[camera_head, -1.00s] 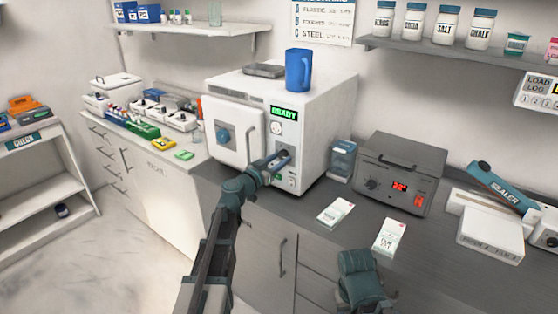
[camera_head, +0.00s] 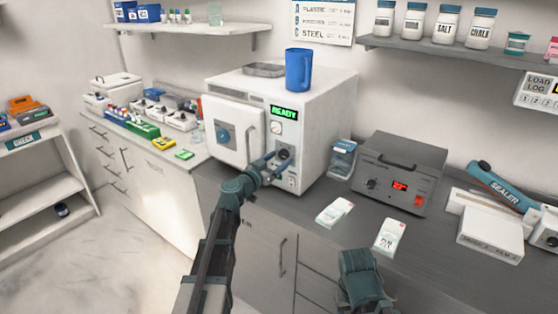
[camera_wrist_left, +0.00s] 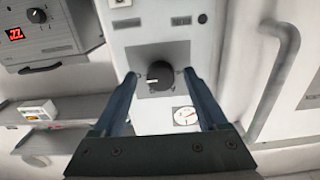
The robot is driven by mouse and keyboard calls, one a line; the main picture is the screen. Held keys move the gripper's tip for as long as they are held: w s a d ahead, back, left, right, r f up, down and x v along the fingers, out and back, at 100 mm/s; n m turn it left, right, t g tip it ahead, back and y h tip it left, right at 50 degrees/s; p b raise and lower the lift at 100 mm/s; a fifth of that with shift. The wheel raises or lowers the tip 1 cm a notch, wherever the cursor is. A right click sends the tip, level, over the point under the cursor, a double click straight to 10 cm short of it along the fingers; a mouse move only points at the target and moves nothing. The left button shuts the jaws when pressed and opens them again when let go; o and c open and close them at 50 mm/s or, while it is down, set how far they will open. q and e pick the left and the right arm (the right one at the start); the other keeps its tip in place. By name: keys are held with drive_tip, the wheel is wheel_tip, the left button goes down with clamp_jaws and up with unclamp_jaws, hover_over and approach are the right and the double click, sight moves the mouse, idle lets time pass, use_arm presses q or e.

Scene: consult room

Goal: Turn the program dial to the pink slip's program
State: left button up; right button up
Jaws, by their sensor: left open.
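The white sterilizer (camera_head: 325,110) stands on the counter with a green READY display. Its black program dial (camera_wrist_left: 160,75) sits on a grey plate in the left wrist view, with a small pale mark towards its lower left. My left gripper (camera_wrist_left: 160,80) is open, one finger on each side of the dial, with a visible gap on both sides. In the head view the left gripper (camera_head: 275,161) is at the front panel and partly covers the dial.
A pressure gauge (camera_wrist_left: 185,116) is close to the left fingers. The sterilizer's door handle (camera_wrist_left: 278,85) runs beside them. A grey box with a red display (camera_head: 400,172) and a sealer (camera_head: 500,185) stand to the right. A wall chart (camera_head: 323,20) lists programs.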

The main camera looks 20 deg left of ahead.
use_arm(q)
drive_tip(key=v, duration=1.3)
drive_tip(key=shift+s, duration=0.25)
drive_tip(key=s+d+f+m+g+h+p, duration=0.1)
drive_tip(key=s+d+f+g, duration=0.25)
drive_tip(key=d, duration=0.35)
drive_tip(key=s+d+f+m+g+h, duration=0.1)
drive_tip(key=s+d+f+g, duration=0.1)
drive_tip(key=d+f+g, duration=0.35)
drive_tip(key=s+d+f+m+g+h+p, duration=0.1)
drive_tip(key=s+d+f+g, duration=0.15)
drive_tip(key=d, duration=0.65)
drive_tip(key=s+f+n+g+y, duration=0.1)
drive_tip(key=s+f+g+y, duration=0.2)
drive_tip(key=s+y, duration=0.2)
drive_tip(key=s+f+n+g+y, duration=0.2)
drive_tip(key=s+f+g+y, duration=0.1)
drive_tip(key=s, duration=0.7)
drive_tip(key=f+y+p, duration=0.1)
drive_tip(key=y, duration=0.1)
drive_tip(key=shift+f+y, duration=0.2)
drive_tip(key=shift+y, duration=0.1)
